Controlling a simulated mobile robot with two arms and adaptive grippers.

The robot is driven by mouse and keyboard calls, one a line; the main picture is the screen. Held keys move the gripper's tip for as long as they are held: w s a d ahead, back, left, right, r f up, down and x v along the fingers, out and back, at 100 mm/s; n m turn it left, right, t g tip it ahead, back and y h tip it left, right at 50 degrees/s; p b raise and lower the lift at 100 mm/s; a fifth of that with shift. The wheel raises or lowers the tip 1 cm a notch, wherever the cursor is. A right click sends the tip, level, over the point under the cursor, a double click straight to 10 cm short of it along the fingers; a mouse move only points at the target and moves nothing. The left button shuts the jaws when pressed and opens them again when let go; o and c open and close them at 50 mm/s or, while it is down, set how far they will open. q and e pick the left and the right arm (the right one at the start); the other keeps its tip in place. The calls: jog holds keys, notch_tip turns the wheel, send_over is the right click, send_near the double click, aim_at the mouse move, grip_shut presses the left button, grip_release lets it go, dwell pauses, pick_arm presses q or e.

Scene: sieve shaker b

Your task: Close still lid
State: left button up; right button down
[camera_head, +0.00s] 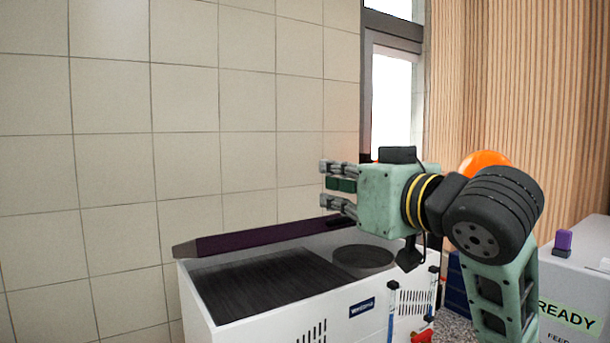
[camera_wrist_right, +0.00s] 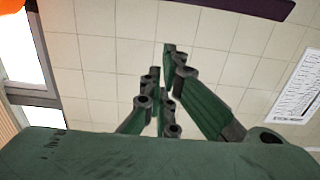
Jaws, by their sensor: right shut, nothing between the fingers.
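The still is a white box (camera_head: 224,333) in the lower middle of the head view, with a dark recessed top and a round dark plate at its right. Its purple-dark lid (camera_head: 270,237) stands raised along the back, seen nearly edge-on as a long thin strip. A purple strip, apparently the lid, also shows at the top of the right wrist view (camera_wrist_right: 250,6). My right gripper (camera_head: 330,186) is shut and empty, pointing left above the lid's right end in the picture; no contact shows. My left gripper is not in view.
A white machine (camera_head: 580,275) with a READY label and a purple knob (camera_head: 563,241) stands at the right. A tiled wall (camera_head: 110,120) is behind. An orange round thing (camera_head: 484,160) is partly hidden by my arm.

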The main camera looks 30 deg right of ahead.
jog(key=p, duration=0.4)
send_over(302, 230)
notch_tip(302, 230, down, 3)
jog(key=shift+r+p, duration=0.1)
jog(key=shift+p, duration=0.45)
jog(key=shift+s+d+f, duration=0.1)
jog(key=shift+s+f, duration=0.3)
jog(key=shift+f, duration=0.3)
jog(key=shift+f, duration=0.1)
